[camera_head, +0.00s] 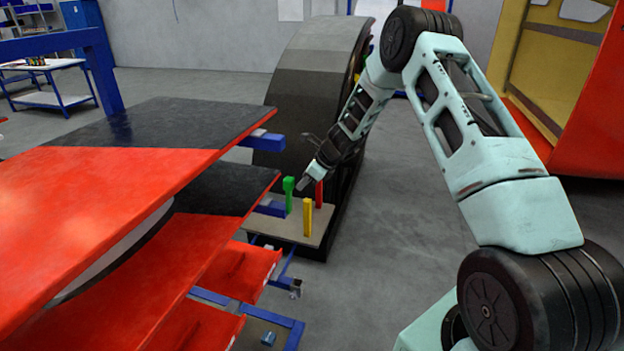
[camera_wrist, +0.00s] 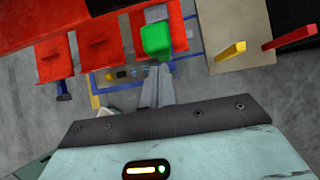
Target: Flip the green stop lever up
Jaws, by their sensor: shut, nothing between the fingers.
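The green stop lever (camera_head: 288,193) stands upright on a small beige board (camera_head: 262,222), with a yellow lever (camera_head: 307,217) and a red lever (camera_head: 320,194) beside it. My gripper (camera_head: 304,184) is shut and empty, close to the right of the green lever's top in the head view. In the wrist view the green lever's head (camera_wrist: 157,42) is just beyond the fingertips of my gripper (camera_wrist: 157,72). I cannot tell whether they touch. The yellow lever (camera_wrist: 231,50) and red lever (camera_wrist: 290,38) are to its right there.
Red and black panels on a blue frame (camera_head: 130,170) fill the left side, close to the levers. A large dark curved piece (camera_head: 310,95) stands behind the board. Red trays (camera_head: 245,270) hang below. Open grey floor (camera_head: 400,240) lies to the right.

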